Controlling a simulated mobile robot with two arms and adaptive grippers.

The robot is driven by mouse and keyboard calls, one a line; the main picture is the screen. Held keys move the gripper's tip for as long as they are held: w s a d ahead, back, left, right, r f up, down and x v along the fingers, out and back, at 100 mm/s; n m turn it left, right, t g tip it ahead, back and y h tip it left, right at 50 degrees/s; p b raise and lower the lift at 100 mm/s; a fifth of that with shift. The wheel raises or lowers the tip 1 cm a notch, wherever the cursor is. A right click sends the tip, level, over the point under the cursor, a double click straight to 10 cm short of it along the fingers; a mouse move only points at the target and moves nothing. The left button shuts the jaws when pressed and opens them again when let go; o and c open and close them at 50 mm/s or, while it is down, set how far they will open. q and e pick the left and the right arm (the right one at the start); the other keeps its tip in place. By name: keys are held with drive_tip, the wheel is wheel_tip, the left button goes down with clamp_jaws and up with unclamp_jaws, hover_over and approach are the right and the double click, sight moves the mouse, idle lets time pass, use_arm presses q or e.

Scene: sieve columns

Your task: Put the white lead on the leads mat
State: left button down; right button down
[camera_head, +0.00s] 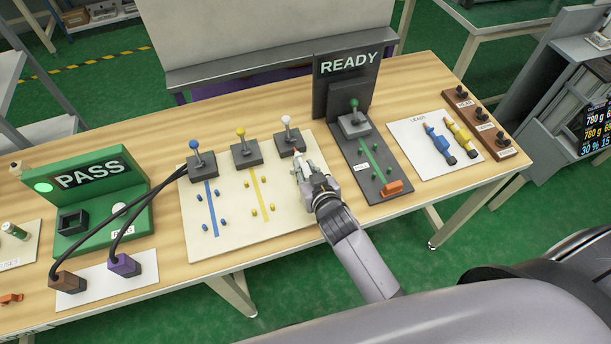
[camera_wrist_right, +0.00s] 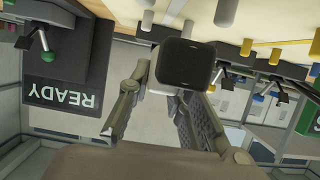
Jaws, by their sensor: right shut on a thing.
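The leads mat (camera_head: 405,139) is a white sheet labelled for leads on the right part of the table. A blue lead (camera_head: 440,146) and a yellow lead (camera_head: 463,137) lie on it. My right gripper (camera_head: 301,172) is over the right part of the cream mat, just in front of the white-knobbed block. In the right wrist view it is shut on the white lead (camera_wrist_right: 184,66), whose black end faces the camera; only a little white shows between the fingers. Fingers and arm hide most of the lead in the head view. My left gripper is out of view.
The cream mat (camera_head: 230,240) carries blocks with blue, yellow and white knobs, and small pegs. The dark READY stand (camera_head: 346,85) and its board with an orange piece lie between my right gripper and the leads mat.

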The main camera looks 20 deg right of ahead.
sight(305, 177)
drive_tip(key=shift+f, duration=1.8)
drive_tip(key=shift+f, duration=0.2)
drive_tip(key=c, duration=1.5)
unclamp_jaws()
drive_tip(key=shift+o, duration=0.2)
